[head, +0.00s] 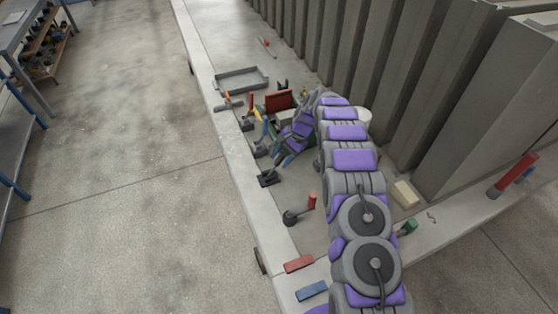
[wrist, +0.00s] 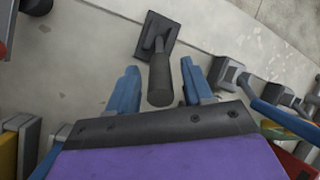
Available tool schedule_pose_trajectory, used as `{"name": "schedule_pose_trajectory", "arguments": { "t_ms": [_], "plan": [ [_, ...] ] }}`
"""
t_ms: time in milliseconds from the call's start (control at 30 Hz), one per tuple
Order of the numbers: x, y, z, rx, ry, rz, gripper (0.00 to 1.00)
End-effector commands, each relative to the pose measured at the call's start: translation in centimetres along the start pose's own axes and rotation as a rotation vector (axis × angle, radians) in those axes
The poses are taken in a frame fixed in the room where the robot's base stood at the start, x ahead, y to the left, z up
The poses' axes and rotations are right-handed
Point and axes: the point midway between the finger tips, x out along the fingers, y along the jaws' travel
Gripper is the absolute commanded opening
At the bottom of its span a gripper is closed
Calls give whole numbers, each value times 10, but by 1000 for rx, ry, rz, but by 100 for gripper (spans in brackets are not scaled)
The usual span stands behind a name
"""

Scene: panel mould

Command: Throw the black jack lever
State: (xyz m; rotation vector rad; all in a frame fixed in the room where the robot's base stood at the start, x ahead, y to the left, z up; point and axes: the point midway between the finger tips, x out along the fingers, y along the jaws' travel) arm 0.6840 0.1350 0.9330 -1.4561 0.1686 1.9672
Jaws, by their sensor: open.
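The black jack lever has a dark square base plate and a thick dark round handle (wrist: 160,80) in the wrist view. Its base (head: 268,180) shows in the head view on the concrete ledge, left of my arm. My gripper (wrist: 158,66) has blue fingers, open, one on each side of the handle, with visible gaps. The handle stands up toward the camera between them. In the head view my gripper (head: 284,161) is just above and right of the base. The handle is hard to make out there.
A red-handled lever (head: 312,201) stands nearer on the ledge. A blue lever arm (wrist: 285,120) lies close to my gripper's right. A grey tray (head: 242,79) lies at the back. Tall grey panels stand right.

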Motion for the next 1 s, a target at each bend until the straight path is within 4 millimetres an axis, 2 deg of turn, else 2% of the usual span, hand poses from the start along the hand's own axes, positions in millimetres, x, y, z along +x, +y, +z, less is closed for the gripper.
{"name": "schedule_pose_trajectory", "arguments": {
  "t_ms": [200, 467, 1000],
  "plan": [
    [15, -2, 2, 1, 1, 5, 51],
    [16, -3, 3, 1, 1, 5, 51],
    [14, -2, 1, 1, 2, 4, 0]
  ]
}}
